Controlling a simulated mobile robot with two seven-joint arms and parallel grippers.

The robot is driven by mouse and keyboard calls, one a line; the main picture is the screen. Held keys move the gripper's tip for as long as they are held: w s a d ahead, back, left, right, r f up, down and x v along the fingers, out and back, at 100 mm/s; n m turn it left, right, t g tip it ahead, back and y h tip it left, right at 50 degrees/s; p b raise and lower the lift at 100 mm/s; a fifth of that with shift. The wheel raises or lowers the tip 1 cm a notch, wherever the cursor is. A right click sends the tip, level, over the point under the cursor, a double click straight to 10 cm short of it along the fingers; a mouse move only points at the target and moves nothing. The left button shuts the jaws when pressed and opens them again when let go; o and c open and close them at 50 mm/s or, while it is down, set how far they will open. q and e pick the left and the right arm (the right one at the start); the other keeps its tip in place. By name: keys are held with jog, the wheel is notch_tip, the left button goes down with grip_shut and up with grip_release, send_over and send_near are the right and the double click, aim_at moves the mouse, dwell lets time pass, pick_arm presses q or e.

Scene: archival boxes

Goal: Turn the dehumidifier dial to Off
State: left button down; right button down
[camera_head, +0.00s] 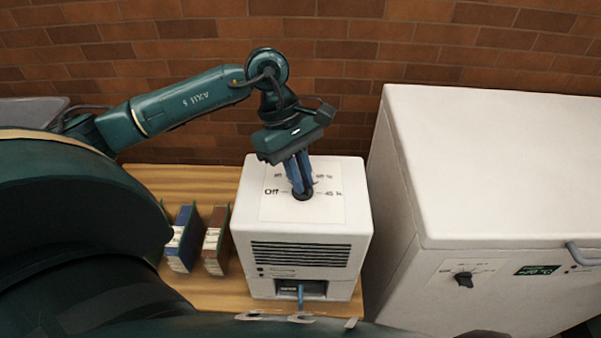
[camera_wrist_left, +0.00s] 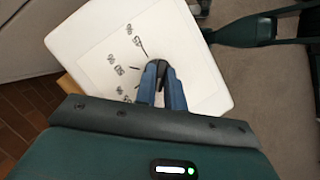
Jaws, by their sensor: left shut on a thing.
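The white dehumidifier (camera_head: 302,232) stands on a wooden surface, with a printed scale on its top. "Off" is at the left of the scale and a percent mark is at the right. The dark dial (camera_head: 303,196) sits in the middle of the scale, mostly hidden by the fingers. My left gripper (camera_head: 301,190) reaches down from above and is shut on the dial. In the left wrist view the blue fingers close around the dial (camera_wrist_left: 158,72); which mark it points to cannot be told.
A blue binder (camera_head: 184,239) and a brown binder (camera_head: 216,241) stand left of the dehumidifier on the wooden surface (camera_head: 160,182). A large white chest (camera_head: 500,170) with its own black knob (camera_head: 464,279) stands close on the right. A brick wall (camera_head: 340,60) is behind.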

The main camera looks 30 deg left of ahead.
jog(key=shift+f, duration=0.1)
pick_arm(q)
jog(key=shift+f+n+t+b, duration=0.2)
jog(key=shift+n+t+b, duration=0.2)
jog(key=shift+n+b, duration=0.75)
jog(key=shift+s+n+t+b, duration=0.1)
jog(key=shift+n+t+b, duration=0.4)
jog(key=shift+n+b, duration=0.65)
jog(key=shift+n+t+b, duration=0.3)
jog(key=shift+n+b, duration=0.2)
jog(key=shift+n, duration=0.3)
jog(key=shift+s+r+n+t+b, duration=0.15)
jog(key=shift+n+t+b, duration=0.4)
jog(key=shift+n, duration=0.55)
pick_arm(e)
notch_tip(320, 180, down, 2)
jog(key=shift+d+f+m+t, duration=0.1)
jog(key=shift+f+m+t, duration=0.1)
jog(key=shift+m+t, duration=0.4)
pick_arm(q)
jog(key=shift+n+y, duration=0.3)
jog(key=shift+n, duration=0.1)
pick_arm(e)
jog(key=shift+d+r, duration=0.15)
pick_arm(q)
jog(key=c, duration=1.5)
grip_release()
